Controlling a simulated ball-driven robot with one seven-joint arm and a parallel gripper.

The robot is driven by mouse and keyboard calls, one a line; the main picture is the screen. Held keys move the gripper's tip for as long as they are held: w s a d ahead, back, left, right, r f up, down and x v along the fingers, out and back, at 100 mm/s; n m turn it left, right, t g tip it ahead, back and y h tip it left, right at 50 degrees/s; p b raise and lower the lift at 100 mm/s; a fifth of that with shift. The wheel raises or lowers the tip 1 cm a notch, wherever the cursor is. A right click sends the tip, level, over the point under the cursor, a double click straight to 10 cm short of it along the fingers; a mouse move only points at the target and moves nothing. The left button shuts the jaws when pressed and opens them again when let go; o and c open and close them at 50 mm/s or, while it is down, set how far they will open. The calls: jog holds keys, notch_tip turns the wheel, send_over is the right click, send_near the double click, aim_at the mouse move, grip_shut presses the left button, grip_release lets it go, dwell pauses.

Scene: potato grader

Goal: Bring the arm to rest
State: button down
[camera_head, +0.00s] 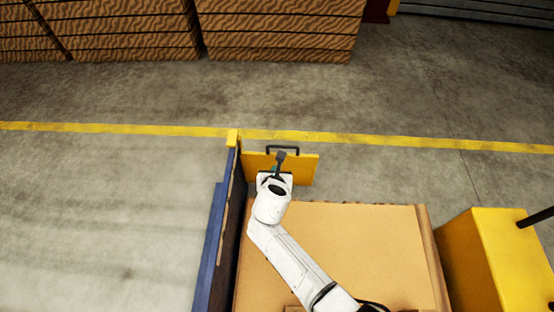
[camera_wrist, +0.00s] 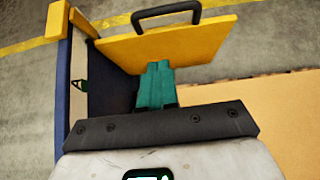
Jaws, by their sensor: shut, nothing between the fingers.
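My white arm reaches up from the bottom of the head view over a tan surface (camera_head: 345,245). My gripper (camera_wrist: 157,72) shows in the wrist view with its teal fingers together and nothing between them. In the head view the hand (camera_head: 277,172) is in front of a yellow panel (camera_head: 304,170) with a black handle (camera_head: 283,149). In the wrist view the fingertips overlap the lower edge of the yellow panel (camera_wrist: 200,45). I cannot tell whether they touch it.
A blue-edged wall (camera_head: 209,245) stands close on the left of the arm. A yellow box (camera_head: 485,255) with a black bar stands at the right. Wooden stacks (camera_head: 280,28) stand at the back. Grey floor with a yellow line (camera_head: 400,142) is clear beyond the panel.

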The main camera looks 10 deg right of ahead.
jog(key=v, duration=0.2)
jog(key=shift+s+r+p, duration=0.1)
jog(key=shift+s+p, duration=0.15)
jog(key=shift+p, duration=0.1)
jog(key=s+d+m+g+h, duration=0.2)
jog(key=s+d+m+g, duration=0.2)
jog(key=s+d+m, duration=1.15)
jog(key=s+d+r+m+g+y, duration=0.25)
jog(key=s+r+m, duration=0.25)
jog(key=s+m, duration=0.45)
jog(key=s+d+r+m+g+y, duration=0.15)
jog(key=s+d+r+m, duration=0.25)
jog(key=s+m, duration=0.6)
notch_tip(320, 180, up, 19)
jog(key=p, duration=1.9)
jog(key=shift+s+a+f+n+g, duration=0.2)
jog(key=shift+a+f+n+g, duration=0.05)
jog(key=shift+n+g, duration=0.15)
